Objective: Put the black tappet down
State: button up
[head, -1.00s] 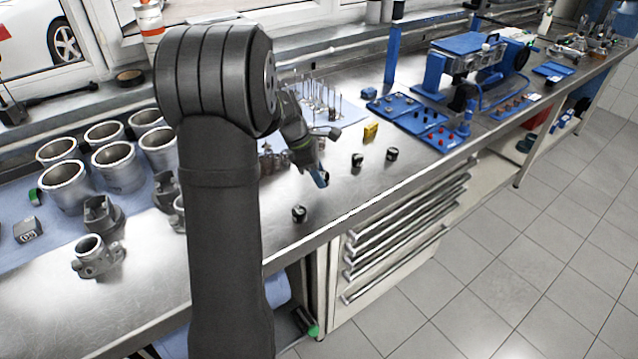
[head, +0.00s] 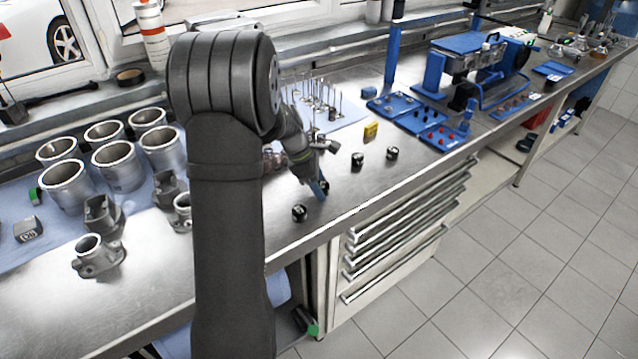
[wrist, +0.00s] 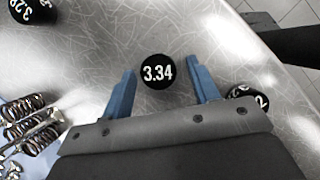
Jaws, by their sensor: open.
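A black tappet (wrist: 157,72) with 3.34 in white on its top stands between the two blue fingers of my gripper (wrist: 160,93) in the wrist view. The fingers are open, with a gap on each side of the tappet. In the head view my gripper (head: 319,188) is low over the steel bench (head: 340,205), near its front edge. The same tappet (head: 325,186) shows there at the fingertips, partly hidden by a blue finger.
Another black tappet (head: 299,213) stands close by to the left; in the wrist view one (wrist: 250,97) is partly behind the right finger. Two more tappets (head: 357,160) (head: 392,154) and a yellow block (head: 370,131) stand further right. Springs (wrist: 30,125) lie at left.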

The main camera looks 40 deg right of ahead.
aim_at(326, 185)
jog(key=v, duration=1.2)
jog(key=shift+r, duration=0.2)
jog(key=shift+d, duration=0.1)
jog(key=x, duration=1.1)
jog(key=shift+s+f, duration=0.1)
jog(key=shift+f, duration=0.3)
jog(key=shift+d, duration=0.1)
jog(key=shift+r, duration=1.65)
